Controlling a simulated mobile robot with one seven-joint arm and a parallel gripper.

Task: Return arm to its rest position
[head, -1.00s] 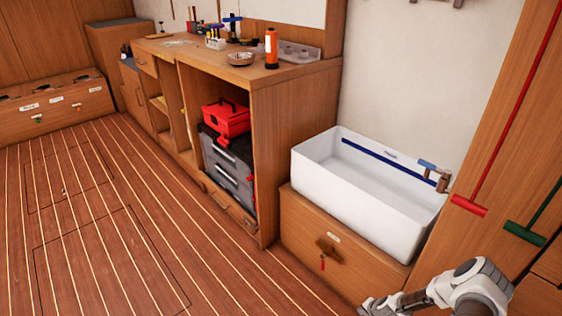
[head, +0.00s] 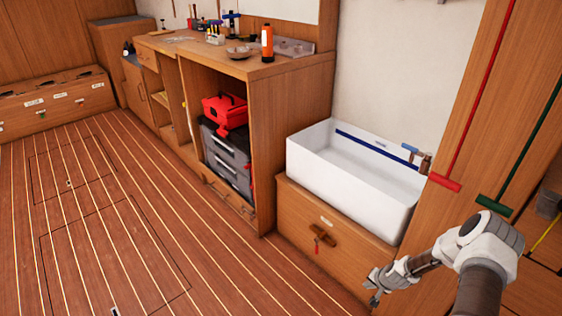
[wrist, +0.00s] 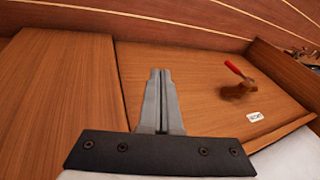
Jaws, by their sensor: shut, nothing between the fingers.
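My arm (head: 480,250) reaches in from the lower right of the head view. My gripper (head: 375,296) hangs low in front of the wooden cabinet under the white sink, at its right side. In the wrist view my gripper (wrist: 161,75) has its two grey fingers together, with nothing between them. The cabinet front with a wooden latch and red tag (wrist: 238,88) lies beyond and to the right of the fingers, apart from them.
A white sink (head: 350,180) sits on the wooden cabinet (head: 300,215). A workbench (head: 285,95) with an orange bottle (head: 267,42) stands behind it. Red (head: 445,183) and green (head: 494,206) T-handled poles stand at right. The plank floor (head: 100,220) at left is clear.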

